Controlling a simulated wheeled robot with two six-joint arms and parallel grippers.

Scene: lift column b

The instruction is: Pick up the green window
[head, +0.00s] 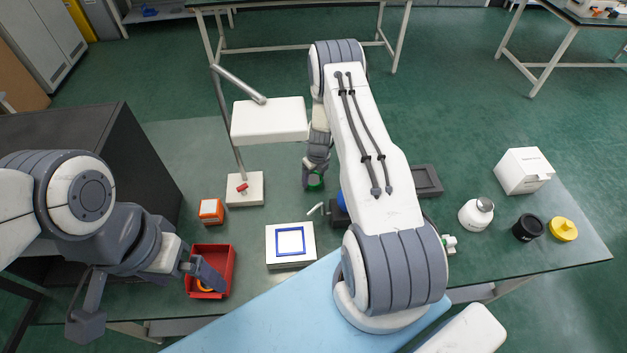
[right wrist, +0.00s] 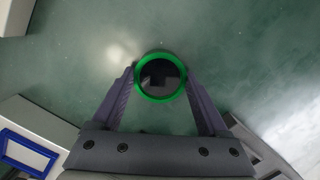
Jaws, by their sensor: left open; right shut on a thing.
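The green window (right wrist: 137,80) is a round green ring with a dark glassy centre. My right gripper (right wrist: 160,82) is shut on it, one finger at each side of the ring. In the head view the green window (head: 316,183) shows small beneath my right gripper (head: 312,182), over the table's back part. I cannot tell its exact height above the table. My left gripper (head: 148,300) is open and empty at the front left, with one finger over the red tray (head: 226,252).
An orange ring lies in the red tray. A white box with a blue square frame (head: 291,262) sits mid-table. A lamp stand (head: 245,200) stands left of my right gripper. A white bottle (head: 470,216), black jar (head: 528,228) and yellow piece (head: 562,230) are at right.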

